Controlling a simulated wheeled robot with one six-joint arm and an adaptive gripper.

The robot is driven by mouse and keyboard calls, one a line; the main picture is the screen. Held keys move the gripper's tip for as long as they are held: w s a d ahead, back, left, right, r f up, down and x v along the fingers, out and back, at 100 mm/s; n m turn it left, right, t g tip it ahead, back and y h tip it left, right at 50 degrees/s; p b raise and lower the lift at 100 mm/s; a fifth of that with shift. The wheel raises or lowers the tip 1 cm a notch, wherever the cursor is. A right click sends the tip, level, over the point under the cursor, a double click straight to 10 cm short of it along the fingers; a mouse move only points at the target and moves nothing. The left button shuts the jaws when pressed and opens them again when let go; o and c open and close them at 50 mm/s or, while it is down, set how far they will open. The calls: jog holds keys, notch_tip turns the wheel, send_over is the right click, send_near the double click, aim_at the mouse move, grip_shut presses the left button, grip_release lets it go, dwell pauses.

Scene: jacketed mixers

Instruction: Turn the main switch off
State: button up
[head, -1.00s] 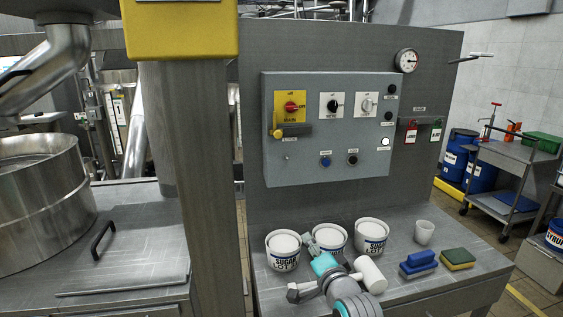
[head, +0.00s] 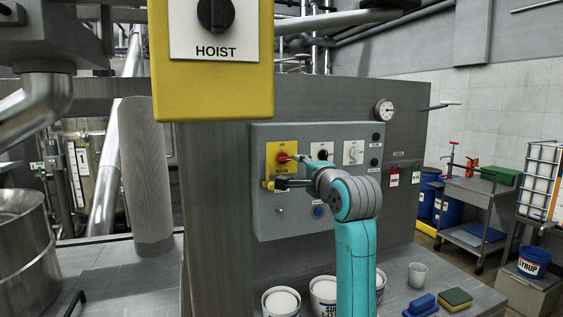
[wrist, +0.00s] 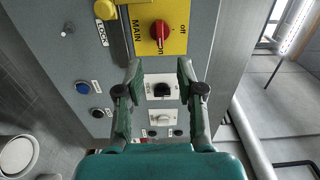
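The main switch is a red knob (head: 284,157) on a yellow plate at the upper left of the grey control panel (head: 330,215). In the wrist view the red knob (wrist: 157,35) lies just beyond the fingertips, near the gap's centreline. Its handle lies roughly along the picture's vertical, its lower end near "on"; "off" is printed to the right. My gripper (wrist: 159,66) is open and empty, with a finger at each side. In the head view my gripper (head: 287,171) is in front of the panel beside the switch, partly covering its plate. Contact cannot be told.
A yellow lock knob (wrist: 105,10) on a dark bar sits beside the switch plate. A black selector (wrist: 162,90) and a white selector (wrist: 161,118) lie between the fingers' view. A yellow hoist box (head: 212,75) hangs in the foreground. White tubs (head: 281,303) stand on the bench below.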

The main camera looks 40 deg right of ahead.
aim_at(285, 159)
jog(key=x, duration=1)
jog(key=shift+w, duration=0.3)
grip_shut()
